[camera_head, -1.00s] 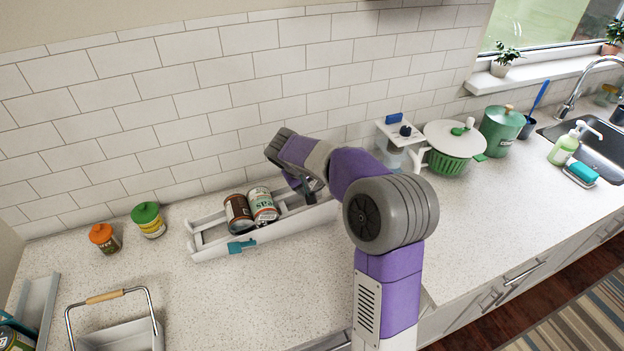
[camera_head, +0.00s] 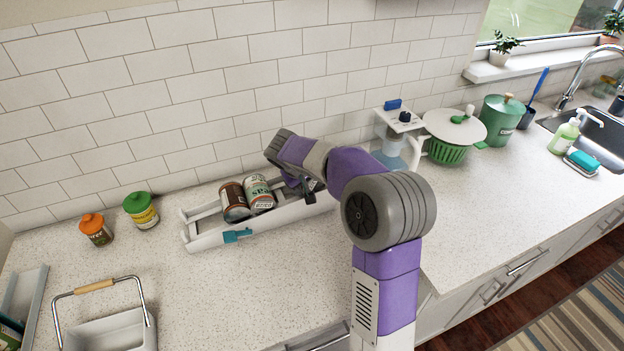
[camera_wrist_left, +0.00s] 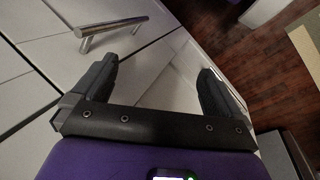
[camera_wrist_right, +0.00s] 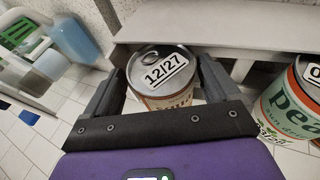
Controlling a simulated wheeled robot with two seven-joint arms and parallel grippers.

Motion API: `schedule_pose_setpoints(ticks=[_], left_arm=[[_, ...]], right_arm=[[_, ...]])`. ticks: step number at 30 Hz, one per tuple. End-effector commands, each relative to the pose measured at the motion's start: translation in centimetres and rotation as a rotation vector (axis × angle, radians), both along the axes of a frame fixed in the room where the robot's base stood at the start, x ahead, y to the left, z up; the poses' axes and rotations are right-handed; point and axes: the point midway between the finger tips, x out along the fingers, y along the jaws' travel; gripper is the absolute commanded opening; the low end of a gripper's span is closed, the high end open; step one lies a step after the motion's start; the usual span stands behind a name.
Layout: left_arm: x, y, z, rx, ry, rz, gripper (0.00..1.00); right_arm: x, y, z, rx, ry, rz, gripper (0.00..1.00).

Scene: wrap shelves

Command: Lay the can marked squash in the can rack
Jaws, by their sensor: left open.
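The can rack (camera_head: 270,223) is a long white tray on the counter near the wall. A brown can (camera_head: 234,201) and a peas can (camera_head: 258,193) lie side by side in its left part. My right gripper (camera_head: 312,187) is over the rack's right part. In the right wrist view its fingers close on both sides of a can (camera_wrist_right: 168,98) with a ring-pull lid marked 12/27. That can's name is not readable, and the head view hides it behind my arm. The peas can (camera_wrist_right: 292,108) shows at right there. My left gripper (camera_wrist_left: 158,80) is open and empty beside cabinet fronts.
Orange-lidded (camera_head: 96,230) and green-lidded (camera_head: 141,210) jars stand left of the rack. A handled basket (camera_head: 105,335) is at the front left. A white appliance (camera_head: 393,140) and a green colander (camera_head: 448,150) stand right of the rack. Counter in front of the rack is clear.

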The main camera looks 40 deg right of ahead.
Motion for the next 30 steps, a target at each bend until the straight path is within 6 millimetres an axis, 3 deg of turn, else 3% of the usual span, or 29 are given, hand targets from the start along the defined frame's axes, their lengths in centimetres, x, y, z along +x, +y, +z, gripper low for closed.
schedule_pose_setpoints(ticks=[1,3,17,20,30], left_arm=[[0.0,0.0,-0.1,0.000,0.000,0.000,1.00],[0.0,0.0,-0.1,0.000,0.000,0.000,1.00],[0.0,0.0,-0.1,0.000,0.000,0.000,1.00],[0.0,0.0,0.0,0.000,0.000,0.000,1.00],[0.0,0.0,1.1,0.000,0.000,0.000,1.00]], right_arm=[[-0.7,-0.4,-1.4,0.009,0.029,-0.017,0.93],[-0.8,-0.4,-1.4,0.009,0.030,-0.019,1.00],[-0.9,-0.3,-1.3,0.008,0.034,-0.020,1.00],[-0.9,0.2,-0.5,0.008,0.031,-0.019,1.00],[-1.4,3.6,4.9,0.000,0.009,-0.002,1.00]])
